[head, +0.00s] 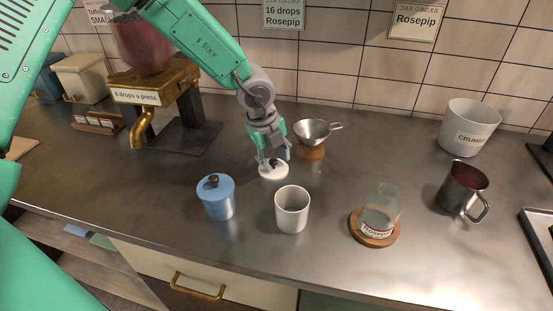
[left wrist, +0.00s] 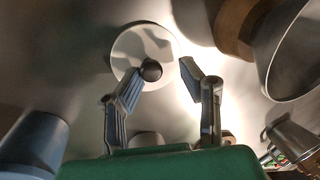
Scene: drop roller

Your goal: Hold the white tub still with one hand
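The white tub (head: 292,211) stands upright and open on the steel counter, without a lid. A white round lid with a dark knob (head: 273,171) lies flat on the counter behind it; the lid also shows in the left wrist view (left wrist: 128,50). My left gripper (head: 272,158) is above the lid, not at the tub. In the left wrist view its fingers (left wrist: 164,72) are apart; the left fingertip is close to the knob, and I cannot tell whether it touches. My right gripper is in neither view.
A blue lidded tub (head: 217,197) stands left of the white tub. A glass jar on a wooden coaster (head: 375,228) and a metal mug (head: 462,190) are to the right. A funnel on a wooden stand (head: 312,153) stands behind. A brass dispenser (head: 155,90) is at back left.

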